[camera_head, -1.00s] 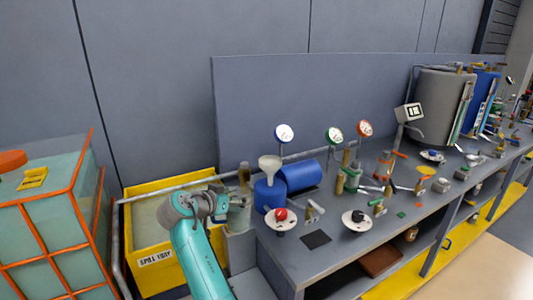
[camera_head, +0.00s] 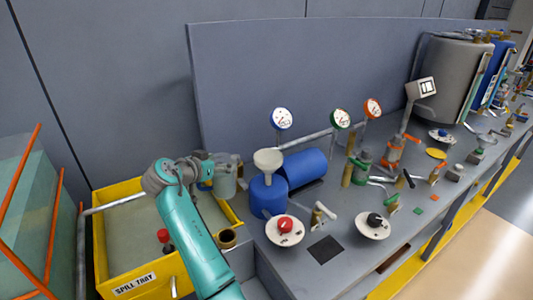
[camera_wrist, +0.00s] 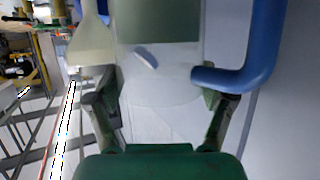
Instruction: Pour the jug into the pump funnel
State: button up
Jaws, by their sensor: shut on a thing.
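The blue pump (camera_head: 268,195) stands on the near end of the bench with a cream funnel (camera_head: 269,158) on top. My gripper (camera_head: 218,172) is shut on the translucent jug (camera_head: 226,184), just left of the funnel and at about its height. In the wrist view the clear jug (camera_wrist: 160,115) fills the space between my fingers. Greenish content shows toward the top, and a blue handle (camera_wrist: 262,50) curves along its right side. The cream funnel (camera_wrist: 92,45) shows at the left there, apart from or just touching the jug; I cannot tell which.
A yellow spill tray (camera_head: 100,240) lies below my arm. A blue cylinder (camera_head: 305,168) lies behind the pump. Gauges (camera_head: 281,119), a red knob (camera_head: 285,225) and valves crowd the bench to the right. A grey panel (camera_head: 300,70) stands behind.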

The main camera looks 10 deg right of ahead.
jog(key=shift+r, duration=0.1)
jog(key=shift+d+r+m+g+y+p, duration=0.2)
jog(key=shift+d+r+m+y, duration=0.15)
jog(key=shift+d+y, duration=0.25)
jog(key=shift+d+r+m+g+y+p, duration=0.1)
jog(key=shift+d+r+m+g+y, duration=0.1)
jog(key=shift+d+r+m+y, duration=0.35)
jog(key=d+y, duration=0.1)
jog(key=d, duration=0.1)
jog(key=d+r+m+y, duration=0.1)
jog(key=y, duration=0.1)
jog(key=shift+w+d+r+g+p, duration=0.1)
jog(key=shift+d+g+p, duration=0.2)
jog(key=shift+d+p, duration=0.1)
jog(key=shift+d+r+y+p, duration=0.2)
jog(key=shift+d+y+p, duration=0.15)
jog(key=shift+d+p, duration=0.2)
jog(key=shift+d+r+m+y+p, duration=0.35)
jog(key=shift+d+m+y+p, duration=0.15)
jog(key=shift+y+p, duration=0.1)
dwell(1.3)
jog(key=shift+w+d+r+m+g+y+p, duration=0.15)
jog(key=shift+d+r+m+y+p, duration=0.15)
jog(key=shift+y+p, duration=0.3)
jog(key=shift+s+d+r+m+g+y+p, duration=0.15)
jog(key=shift+m+y+p, duration=0.15)
jog(key=shift+y+p, duration=0.25)
dwell(1.9)
